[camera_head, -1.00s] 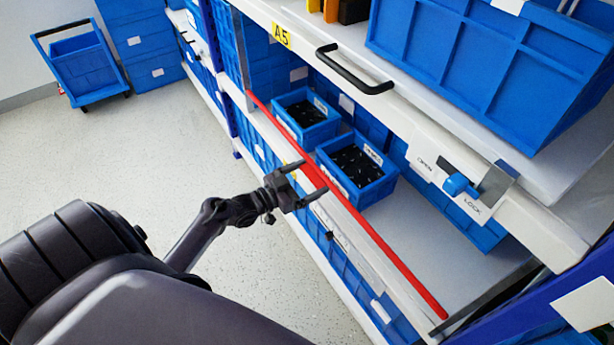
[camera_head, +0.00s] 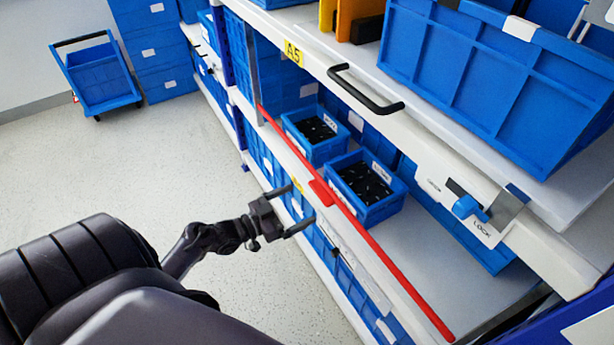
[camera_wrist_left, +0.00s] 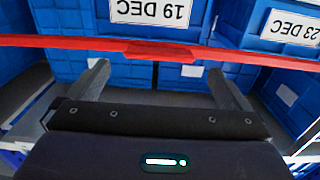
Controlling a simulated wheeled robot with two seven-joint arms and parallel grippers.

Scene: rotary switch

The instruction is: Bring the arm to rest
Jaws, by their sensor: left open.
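My left arm reaches in from the left in the head view, with its left gripper (camera_head: 297,208) open and empty in front of the shelf. A rotary switch with a blue knob (camera_head: 467,206) is on the white drawer front at the right, on a plate (camera_head: 488,232) marked LOCK. The gripper is well left of the switch and apart from it. In the left wrist view the two fingers (camera_wrist_left: 158,82) are spread, with nothing between them that I can see them hold. My right gripper is not in view.
A red bar (camera_head: 385,258) with a small tab runs along the shelf edge just beyond the fingers. Blue bins (camera_head: 372,212) stand behind it. A black handle (camera_head: 362,92) is on the drawer front. A blue cart (camera_head: 98,75) stands far left. The floor (camera_head: 165,170) is clear.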

